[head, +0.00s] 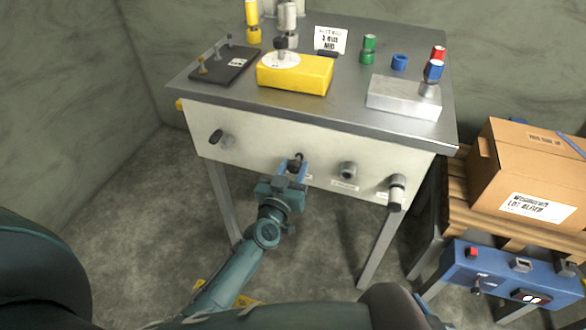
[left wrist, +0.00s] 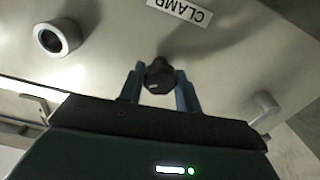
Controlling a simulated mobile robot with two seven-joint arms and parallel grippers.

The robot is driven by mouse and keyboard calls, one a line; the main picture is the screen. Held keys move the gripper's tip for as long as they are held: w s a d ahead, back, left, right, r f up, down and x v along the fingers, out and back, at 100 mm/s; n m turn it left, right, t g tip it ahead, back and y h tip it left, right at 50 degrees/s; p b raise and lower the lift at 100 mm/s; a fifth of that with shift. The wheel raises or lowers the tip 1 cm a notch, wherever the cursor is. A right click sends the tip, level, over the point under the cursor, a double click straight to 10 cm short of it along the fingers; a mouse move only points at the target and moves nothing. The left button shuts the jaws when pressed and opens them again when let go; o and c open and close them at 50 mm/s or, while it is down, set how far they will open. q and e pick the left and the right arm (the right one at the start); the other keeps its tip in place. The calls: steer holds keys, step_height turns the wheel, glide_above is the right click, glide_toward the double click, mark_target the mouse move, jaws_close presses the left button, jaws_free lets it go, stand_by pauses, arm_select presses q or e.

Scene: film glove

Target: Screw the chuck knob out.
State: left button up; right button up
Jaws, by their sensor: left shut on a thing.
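A dark knob (head: 299,156) sticks out of the pale front panel (head: 250,150) of the workbench. In the left wrist view the dark knob (left wrist: 158,76) has a faceted, rounded head and sits between two blue fingers. My left gripper (head: 296,167) is shut on it, one finger on each side. A label reading CLAMP, upside down, is on the panel close by in the left wrist view; I cannot tell which control it names. The knob's shaft and thread are hidden. My right gripper is not in view.
On the bench top are a yellow block (head: 295,73), a metal block (head: 404,96) and small coloured parts. A cardboard box (head: 525,180) stands at right.

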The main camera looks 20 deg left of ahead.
arm_select(q)
steer(key=n, duration=0.5)
steer(key=shift+n, duration=0.3)
steer(key=n, duration=0.5)
steer(key=shift+n, duration=0.4)
stand_by(0.4)
steer(key=o, duration=1)
steer(key=shift+c, duration=0.2)
steer(key=shift+s, duration=0.15)
steer(key=s, duration=1.3)
steer(key=shift+a, duration=0.25)
